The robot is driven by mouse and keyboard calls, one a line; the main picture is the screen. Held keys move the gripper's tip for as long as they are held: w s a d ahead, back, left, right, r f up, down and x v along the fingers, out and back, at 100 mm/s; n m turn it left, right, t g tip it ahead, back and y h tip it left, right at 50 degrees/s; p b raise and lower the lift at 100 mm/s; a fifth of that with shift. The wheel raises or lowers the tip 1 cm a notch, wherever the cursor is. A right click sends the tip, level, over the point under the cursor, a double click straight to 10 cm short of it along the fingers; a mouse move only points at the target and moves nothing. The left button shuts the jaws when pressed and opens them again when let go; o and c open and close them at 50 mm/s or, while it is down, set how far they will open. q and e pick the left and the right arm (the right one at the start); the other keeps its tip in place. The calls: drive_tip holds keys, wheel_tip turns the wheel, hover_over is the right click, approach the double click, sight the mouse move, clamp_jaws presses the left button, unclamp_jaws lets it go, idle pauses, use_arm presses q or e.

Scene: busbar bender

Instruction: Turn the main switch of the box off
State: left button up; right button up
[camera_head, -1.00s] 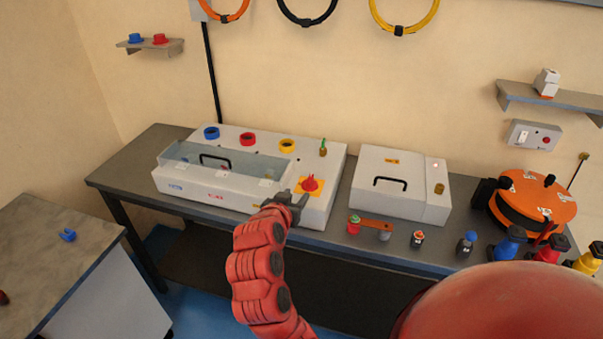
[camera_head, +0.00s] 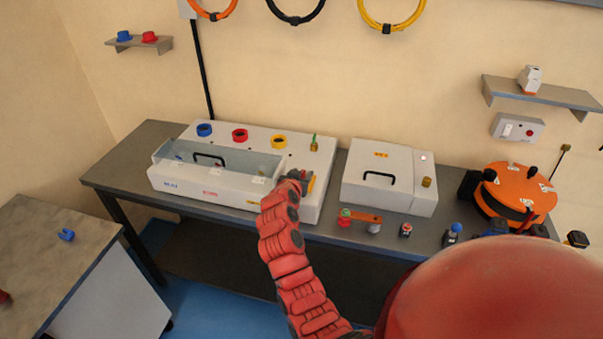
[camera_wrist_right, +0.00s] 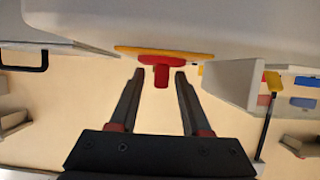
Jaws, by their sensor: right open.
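The white box (camera_head: 225,200) with a clear cover and a black handle sits on the dark bench. Its main switch is a red knob on a yellow plate at the box's right part. In the head view my right gripper (camera_head: 298,176) is at the switch and hides most of it. In the right wrist view the red knob (camera_wrist_right: 161,72) and yellow plate (camera_wrist_right: 165,53) show clearly. There my right gripper (camera_wrist_right: 157,76) is open, its two fingers on either side of the knob's end, with gaps visible. My left gripper is not in view.
A second white box (camera_head: 388,170) with a black handle stands to the right. An orange reel (camera_head: 515,193) stands at the far right. A side table (camera_head: 45,255) is at left.

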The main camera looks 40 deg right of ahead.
drive_tip(key=shift+c, duration=0.3)
clamp_jaws()
